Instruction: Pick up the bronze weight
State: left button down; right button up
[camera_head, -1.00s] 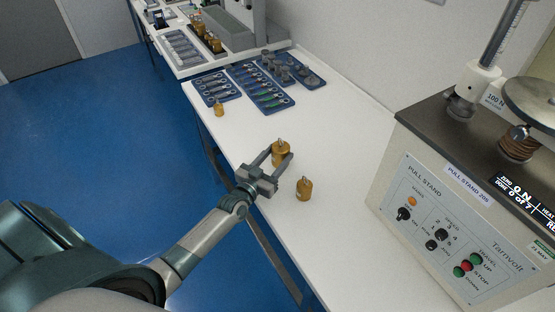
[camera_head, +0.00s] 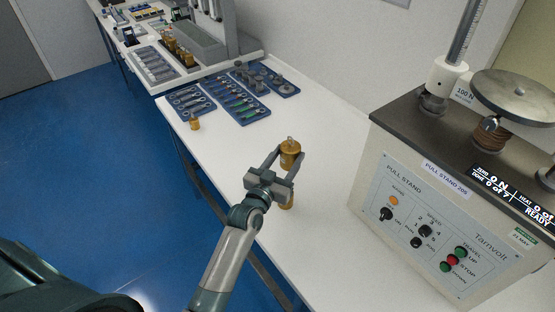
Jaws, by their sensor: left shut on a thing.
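A bronze weight (camera_head: 290,147) with a small hook on top is between the fingers of my left gripper (camera_head: 289,157). The gripper is shut on it, one finger on each side, and the weight appears upright and raised over the white bench. A second bronze weight (camera_head: 288,203) stands on the bench near the front edge, mostly hidden behind my left gripper. A smaller bronze weight (camera_head: 194,123) stands farther off at the bench's left edge. My right gripper is not in view.
The white bench (camera_head: 330,125) is clear around the held weight. The pull stand (camera_head: 440,215) rises at the right. Blue trays (camera_head: 238,98) with wrenches and grey pieces lie farther back. More bronze weights (camera_head: 184,56) sit on another tester beyond.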

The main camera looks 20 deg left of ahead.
pick_arm(q)
jog(key=shift+w+d+r, duration=0.1)
jog(key=shift+d+r, duration=0.5)
jog(key=shift+r, duration=0.2)
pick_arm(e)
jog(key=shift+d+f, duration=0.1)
pick_arm(q)
jog(key=shift+s+d, duration=0.15)
jog(key=shift+s, duration=0.45)
jog(key=s+r, duration=0.4)
jog(key=s, duration=0.6)
jog(key=s+d+r+y+b, duration=0.1)
jog(key=s+r, duration=0.3)
jog(key=s, duration=0.6)
jog(key=shift+n, duration=0.4)
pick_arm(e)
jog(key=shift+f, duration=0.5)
pick_arm(q)
jog(key=shift+d, duration=0.1)
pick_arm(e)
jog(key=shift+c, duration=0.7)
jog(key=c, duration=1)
pick_arm(q)
jog(key=shift+d, duration=0.15)
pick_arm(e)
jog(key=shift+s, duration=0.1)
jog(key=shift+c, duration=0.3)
